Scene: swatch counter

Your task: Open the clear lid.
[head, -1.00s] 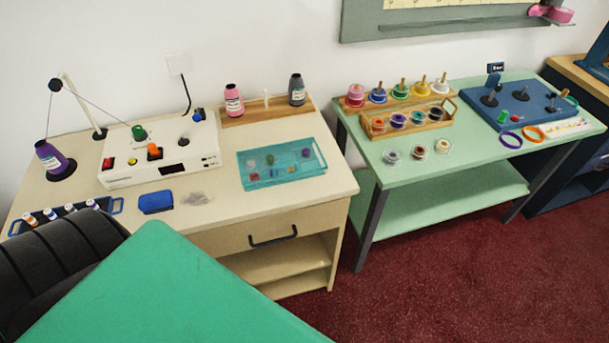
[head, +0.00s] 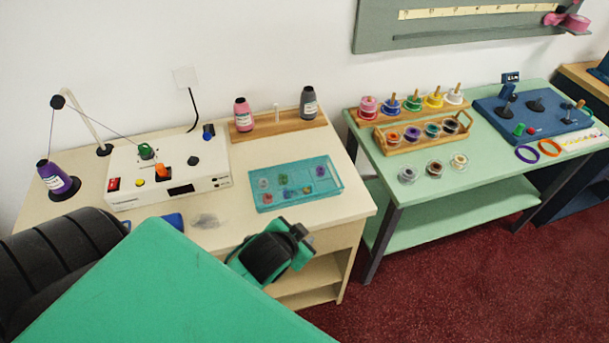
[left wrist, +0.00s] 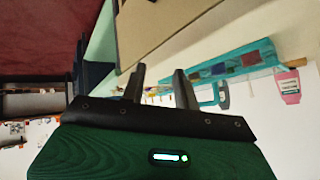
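A shallow teal see-through box (head: 264,204) lies on the cream counter, with small coloured pieces showing inside. Its top looks clear and shut, but I cannot make out the lid's edge for certain. My left gripper (head: 303,240) is in front of the counter's front edge, below the box in the head view and apart from it. In the left wrist view its two dark fingers (left wrist: 157,82) stand apart with nothing between them. My right gripper is not in view.
A white machine (head: 208,184) with knobs and a purple thread cone (head: 57,179) stand left of the box. A green table (head: 400,205) stands at right.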

